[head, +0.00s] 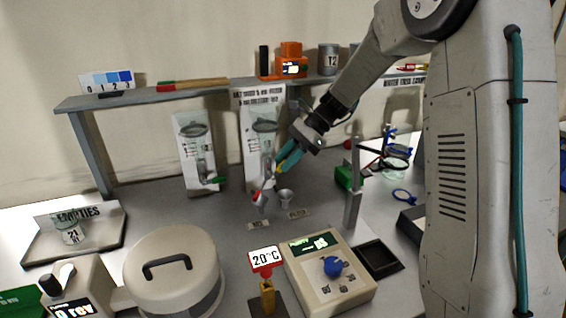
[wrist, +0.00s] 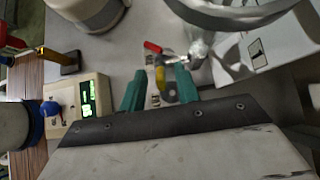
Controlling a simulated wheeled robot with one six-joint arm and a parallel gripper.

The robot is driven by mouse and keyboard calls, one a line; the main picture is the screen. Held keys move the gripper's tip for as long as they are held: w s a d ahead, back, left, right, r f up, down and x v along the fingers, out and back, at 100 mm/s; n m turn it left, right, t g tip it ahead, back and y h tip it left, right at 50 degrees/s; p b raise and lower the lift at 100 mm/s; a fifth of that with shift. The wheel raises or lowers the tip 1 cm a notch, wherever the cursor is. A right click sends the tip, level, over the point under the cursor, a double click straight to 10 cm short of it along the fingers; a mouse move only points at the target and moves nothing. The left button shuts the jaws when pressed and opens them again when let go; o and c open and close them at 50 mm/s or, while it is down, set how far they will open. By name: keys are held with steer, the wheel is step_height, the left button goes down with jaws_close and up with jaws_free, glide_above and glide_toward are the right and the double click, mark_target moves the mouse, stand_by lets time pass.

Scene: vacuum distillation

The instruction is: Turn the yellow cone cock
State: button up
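The yellow cone cock (wrist: 160,77) shows in the wrist view between the tips of my gripper (wrist: 157,84). My gripper's two teal fingers are apart, one on each side of it; I cannot tell how close in depth they are. In the head view my gripper (head: 288,158) points down and left at the right-hand glass apparatus (head: 263,138), and a bit of yellow shows by its fingertips. A red handle (wrist: 152,47) sits just beyond the yellow cock, beside clear glass. It also shows low on the apparatus in the head view (head: 257,197).
A second glass apparatus with a green cock (head: 214,180) stands to the left. A small funnel-shaped vessel (head: 285,197) is below my gripper. A metal post (head: 353,195) and a green-based stand (head: 346,178) are to the right. A control box (head: 330,272) and a lidded round pot (head: 174,270) are in front.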

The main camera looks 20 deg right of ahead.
steer(key=shift+a+f, duration=0.5)
steer(key=shift+f, duration=0.05)
jaws_close()
